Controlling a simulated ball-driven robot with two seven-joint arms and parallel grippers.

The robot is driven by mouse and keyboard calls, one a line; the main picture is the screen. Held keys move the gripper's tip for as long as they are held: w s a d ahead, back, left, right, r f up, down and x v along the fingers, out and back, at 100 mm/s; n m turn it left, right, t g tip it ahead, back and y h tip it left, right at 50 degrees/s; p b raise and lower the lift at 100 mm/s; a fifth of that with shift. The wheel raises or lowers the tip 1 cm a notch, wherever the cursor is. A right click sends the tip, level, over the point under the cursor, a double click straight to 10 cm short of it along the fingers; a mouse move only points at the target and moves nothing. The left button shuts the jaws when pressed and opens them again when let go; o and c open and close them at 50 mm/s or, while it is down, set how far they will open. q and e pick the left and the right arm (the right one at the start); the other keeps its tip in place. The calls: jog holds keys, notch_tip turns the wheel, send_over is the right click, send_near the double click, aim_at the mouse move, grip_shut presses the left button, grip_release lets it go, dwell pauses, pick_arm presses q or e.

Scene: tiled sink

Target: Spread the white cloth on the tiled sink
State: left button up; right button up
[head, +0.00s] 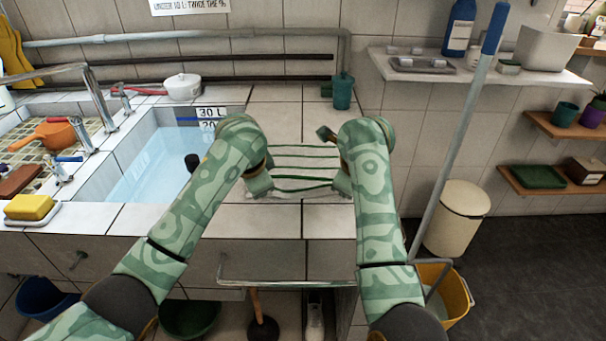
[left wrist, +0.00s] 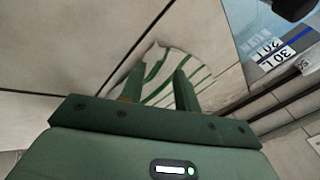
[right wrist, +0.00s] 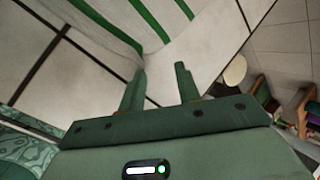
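The white cloth (head: 305,167) with green stripes lies on the tiled counter right of the water basin, between my two grippers. Its outer edges are partly hidden by my arms. My left gripper (head: 264,181) is at the cloth's left side; in the left wrist view its fingers (left wrist: 157,72) stand apart, with part of the cloth (left wrist: 165,88) showing between and beyond them. My right gripper (head: 334,160) is at the cloth's right side; in the right wrist view its fingers (right wrist: 160,72) are apart, with the cloth (right wrist: 110,22) beside the left finger. I cannot tell whether either touches it.
The water basin (head: 150,165) lies to the left, with a yellow sponge (head: 30,206) at its near left. A green cup (head: 343,91) stands behind the cloth. A blue-topped pole (head: 462,130) leans right of my right arm. Bare tiles (head: 275,222) lie in front of the cloth.

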pick_arm(q)
jog(key=shift+s+d+f, duration=0.15)
jog(key=shift+d+f, duration=0.05)
jog(key=shift+d, duration=0.1)
pick_arm(e)
jog(key=shift+s+a+f, duration=0.1)
jog(key=shift+a+f, duration=0.1)
pick_arm(q)
jog(key=shift+r, duration=0.35)
pick_arm(e)
jog(key=shift+r, duration=0.35)
pick_arm(q)
jog(key=v, duration=0.9)
jog(key=shift+w+a+r, duration=0.2)
jog(key=shift+w+r, duration=0.05)
jog(key=shift+w, duration=0.1)
pick_arm(e)
jog(key=v, duration=0.9)
jog(key=shift+w+r, duration=0.25)
jog(key=shift+w, duration=0.05)
jog(key=shift+d, duration=0.15)
